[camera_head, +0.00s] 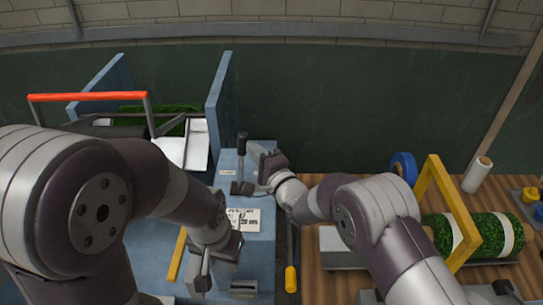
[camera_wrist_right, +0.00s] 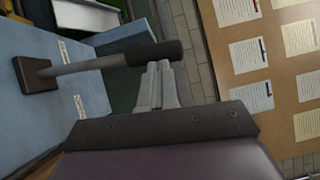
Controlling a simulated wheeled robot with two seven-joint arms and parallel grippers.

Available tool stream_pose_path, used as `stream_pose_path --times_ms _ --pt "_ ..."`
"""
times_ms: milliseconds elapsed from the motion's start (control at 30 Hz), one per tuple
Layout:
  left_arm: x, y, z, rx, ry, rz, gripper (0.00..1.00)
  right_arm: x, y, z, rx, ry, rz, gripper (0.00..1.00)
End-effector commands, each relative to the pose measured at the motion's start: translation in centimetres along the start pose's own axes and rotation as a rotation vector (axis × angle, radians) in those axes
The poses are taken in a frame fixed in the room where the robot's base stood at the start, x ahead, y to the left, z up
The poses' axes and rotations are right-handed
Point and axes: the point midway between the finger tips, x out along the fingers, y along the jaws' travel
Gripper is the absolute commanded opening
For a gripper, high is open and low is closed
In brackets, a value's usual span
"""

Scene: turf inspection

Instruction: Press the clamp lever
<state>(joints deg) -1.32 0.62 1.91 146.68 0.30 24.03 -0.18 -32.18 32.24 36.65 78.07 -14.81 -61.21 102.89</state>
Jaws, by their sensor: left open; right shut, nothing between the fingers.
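The clamp lever (camera_head: 242,146) stands upright on the blue bench, with a black grip, a metal rod and a dark base block. In the right wrist view the lever (camera_wrist_right: 155,52) runs from its base at left to its grip near the centre. My right gripper (camera_head: 254,156) is just right of the lever in the head view. Its shut, empty fingertips (camera_wrist_right: 158,68) are right by the grip in the wrist view; I cannot tell whether they touch. My left gripper (camera_head: 219,278) is open, pointing down over the front of the blue bench, apart from the lever.
A blue-walled fixture (camera_head: 219,100) with turf and an orange bar (camera_head: 88,97) stands at back left. A printed label (camera_head: 243,220) lies on the bench. At right, a wooden table holds a turf roll (camera_head: 487,236), yellow frame (camera_head: 440,195) and blue tape roll (camera_head: 404,166).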

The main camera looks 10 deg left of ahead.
Motion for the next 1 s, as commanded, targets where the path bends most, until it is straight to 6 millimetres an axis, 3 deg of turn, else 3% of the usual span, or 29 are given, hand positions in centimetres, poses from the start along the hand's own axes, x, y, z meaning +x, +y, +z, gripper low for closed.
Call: stream_pose_path --times_ms 433,700,1000 --pt "2.3 0.0 0.3 0.000 0.000 0.000 0.43 3.9 0.3 6.0 -0.331 -0.002 0.220 0.00" --pt "4.6 0.0 0.6 0.000 0.000 0.000 0.43 5.5 1.2 8.3 -0.336 -0.001 0.225 0.00" --pt "5.8 0.0 0.7 0.000 0.000 0.000 0.43 6.3 1.6 9.5 -0.335 -0.001 0.226 0.00"
